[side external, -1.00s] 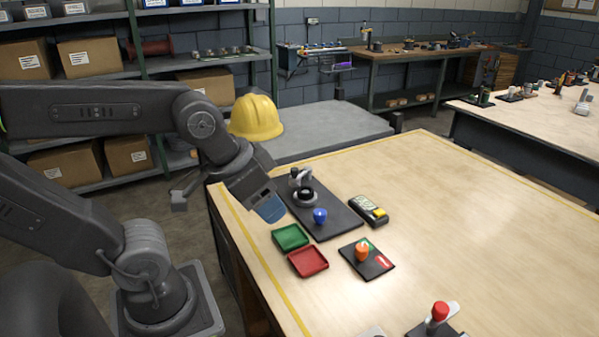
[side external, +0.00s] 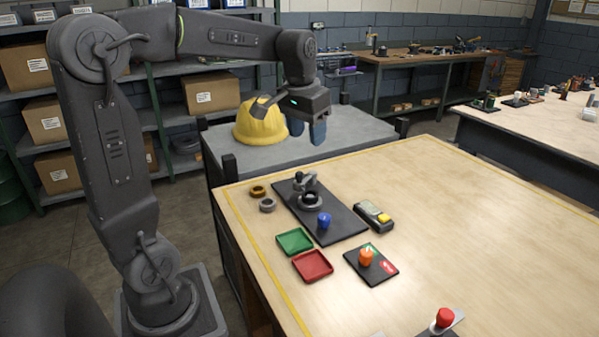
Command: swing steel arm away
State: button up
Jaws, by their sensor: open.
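A dark base plate (side external: 335,224) lies on the wooden table. At its far end stands a small grey metal fixture (side external: 311,200) with a round seat and a steel arm (side external: 304,181) above it. The steel arm's exact angle is too small to tell. A blue knob (side external: 324,221) stands on the near part of the plate. My gripper (side external: 307,130) is open and empty, with blue fingers pointing down. In the picture it is above the fixture, clearly apart from it.
A brass ring (side external: 258,191) and a grey ring (side external: 267,205) lie left of the plate. Green (side external: 294,242) and red (side external: 313,265) trays, a handheld meter (side external: 374,216) and an orange knob (side external: 366,257) on a small plate are nearby.

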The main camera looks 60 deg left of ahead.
jog(key=n+g, duration=0.2)
send_near(299, 173)
jog(key=shift+h, duration=0.4)
jog(key=f, duration=0.9)
jog(key=shift+a+f, duration=0.25)
jog(key=shift+a, duration=0.1)
grip_shut()
